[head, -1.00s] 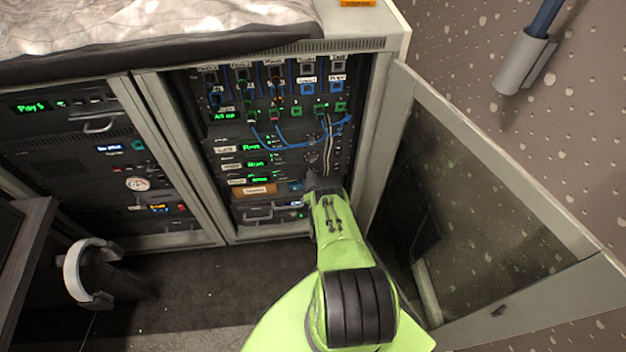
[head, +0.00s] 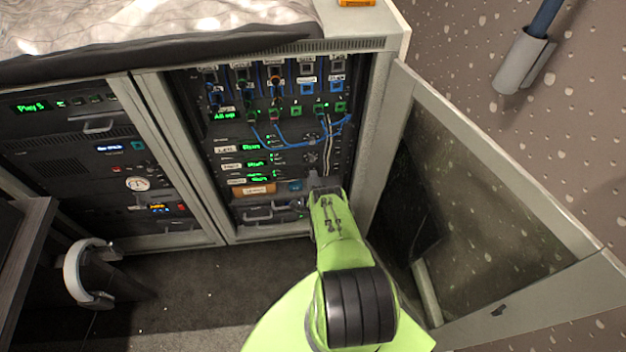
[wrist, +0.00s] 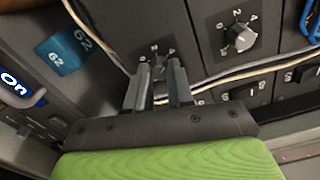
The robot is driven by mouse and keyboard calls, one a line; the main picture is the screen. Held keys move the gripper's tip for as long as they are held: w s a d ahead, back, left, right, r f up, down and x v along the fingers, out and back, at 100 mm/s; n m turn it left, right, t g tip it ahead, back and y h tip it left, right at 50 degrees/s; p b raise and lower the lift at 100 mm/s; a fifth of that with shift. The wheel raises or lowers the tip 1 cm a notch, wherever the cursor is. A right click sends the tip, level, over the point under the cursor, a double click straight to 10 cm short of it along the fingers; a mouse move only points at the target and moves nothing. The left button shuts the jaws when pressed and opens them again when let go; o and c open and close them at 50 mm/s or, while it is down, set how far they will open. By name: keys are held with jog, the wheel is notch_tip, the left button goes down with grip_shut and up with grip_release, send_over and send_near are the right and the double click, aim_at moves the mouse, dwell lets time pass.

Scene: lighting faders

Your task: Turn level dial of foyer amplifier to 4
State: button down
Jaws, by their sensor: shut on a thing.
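A rack of amplifiers stands in the open cabinet in the head view. The lowest amplifier panel (head: 236,181) has a lit green display; its label is too small to read surely as the foyer one. My gripper (head: 322,184) is at the right end of this panel and hides the dial there. In the wrist view my gripper (wrist: 158,82) has its two fingers on either side of a small dark dial (wrist: 158,72) and is shut on it. A few scale marks show above the dial, but its pointer and setting are not readable.
Another dial (wrist: 240,37) with a numbered scale sits beside mine. Pale cables (wrist: 240,72) run across the panel close to my fingers. A blue tag marked 62 (wrist: 66,50) is at left. The open cabinet door (head: 500,190) stands right of my arm.

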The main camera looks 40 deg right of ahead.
jog(key=shift+d+m, duration=0.1)
jog(key=shift+m, duration=0.2)
dwell(0.4)
jog(key=c, duration=1)
grip_release()
